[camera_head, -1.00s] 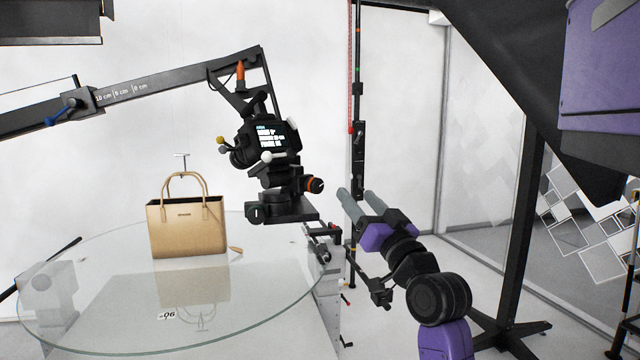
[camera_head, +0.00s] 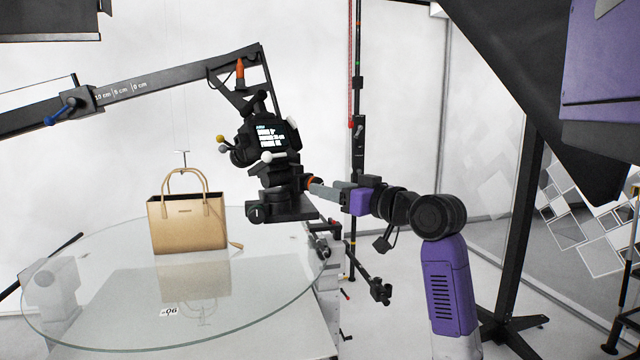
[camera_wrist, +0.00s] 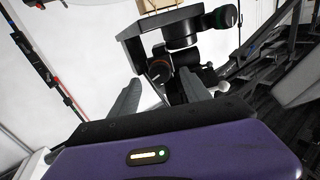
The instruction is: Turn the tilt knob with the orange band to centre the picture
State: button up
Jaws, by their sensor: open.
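The tilt knob with the orange band (camera_head: 309,181) is on the right side of the black camera head under the arm. It also shows in the wrist view (camera_wrist: 159,71), where it lies between the fingertips. My gripper (camera_head: 318,188) is open, with its grey fingers reaching the knob from the right. In the wrist view my gripper (camera_wrist: 162,88) has one finger on each side of the knob. Whether the fingers touch it I cannot tell. The camera (camera_head: 266,137) has a small lit screen, whose text is too small to read.
A tan handbag (camera_head: 187,224) stands on the round glass turntable (camera_head: 90,325). A green-marked knob (camera_wrist: 226,17) sits on the same head. A clamp arm (camera_head: 379,290) is below my gripper. A black stand (camera_head: 522,220) is at the right.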

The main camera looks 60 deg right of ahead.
jog(key=shift+p+x, duration=0.35)
jog(key=shift+x, duration=1.65)
grip_shut()
